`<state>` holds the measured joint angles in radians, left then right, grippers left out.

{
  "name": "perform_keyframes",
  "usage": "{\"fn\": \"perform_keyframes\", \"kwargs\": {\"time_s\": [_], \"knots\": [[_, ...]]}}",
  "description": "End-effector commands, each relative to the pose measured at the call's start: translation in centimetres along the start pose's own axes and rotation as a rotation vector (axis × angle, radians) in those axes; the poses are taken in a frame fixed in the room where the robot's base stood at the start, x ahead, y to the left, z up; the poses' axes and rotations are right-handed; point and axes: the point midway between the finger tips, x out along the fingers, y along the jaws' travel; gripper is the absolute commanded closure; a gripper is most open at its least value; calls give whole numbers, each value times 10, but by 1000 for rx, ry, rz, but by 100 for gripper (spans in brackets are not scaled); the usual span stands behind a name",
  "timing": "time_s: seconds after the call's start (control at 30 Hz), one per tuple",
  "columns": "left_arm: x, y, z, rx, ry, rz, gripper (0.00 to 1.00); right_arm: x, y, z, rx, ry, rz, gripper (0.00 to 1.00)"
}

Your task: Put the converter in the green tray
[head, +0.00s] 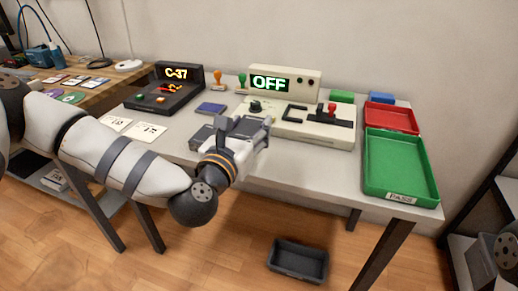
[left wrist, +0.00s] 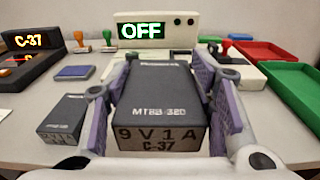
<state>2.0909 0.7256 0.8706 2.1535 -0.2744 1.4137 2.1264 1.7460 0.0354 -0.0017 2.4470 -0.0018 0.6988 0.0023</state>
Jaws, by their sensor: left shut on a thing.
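The converter, a dark box marked "9V1A C-37" (left wrist: 160,105), is between the fingers of my left gripper in the left wrist view. My left gripper (head: 246,127) is shut on it over the front of the white table; in the head view the gripper mostly hides the box. A second, similar dark box (head: 202,137) stands on the table just left of the gripper, and it shows in the left wrist view (left wrist: 65,118). The green tray (head: 400,168), labelled "PASS", lies empty at the table's right end. My right gripper is not in view.
A red tray (head: 390,119) lies behind the green one. A test device with an "OFF" display (head: 285,83) and red lever stands behind the gripper. A dark "C-37" console (head: 165,90), cards, stamps and a blue pad (head: 211,108) are left. A grey bin (head: 298,259) is on the floor.

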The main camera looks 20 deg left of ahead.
Motion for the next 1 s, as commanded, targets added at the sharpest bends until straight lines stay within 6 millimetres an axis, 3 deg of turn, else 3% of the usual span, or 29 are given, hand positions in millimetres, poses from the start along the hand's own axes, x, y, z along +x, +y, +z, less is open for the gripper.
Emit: {"fn": "perform_keyframes", "kwargs": {"time_s": [0.1,0.2,0.4,0.5,0.9,0.93,1.0], "knots": [[27,0,-31,2,7,0,88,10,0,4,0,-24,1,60],[41,-1,-44,1,3,-1,88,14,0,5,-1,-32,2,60],[60,0,-70,1,5,0,88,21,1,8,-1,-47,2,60],[60,-1,-85,1,4,-1,88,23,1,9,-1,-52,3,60],[60,0,-91,-1,1,-1,88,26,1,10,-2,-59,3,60],[60,0,-91,0,2,-1,46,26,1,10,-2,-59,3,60],[60,0,-90,0,1,-1,31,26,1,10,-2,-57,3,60]]}}
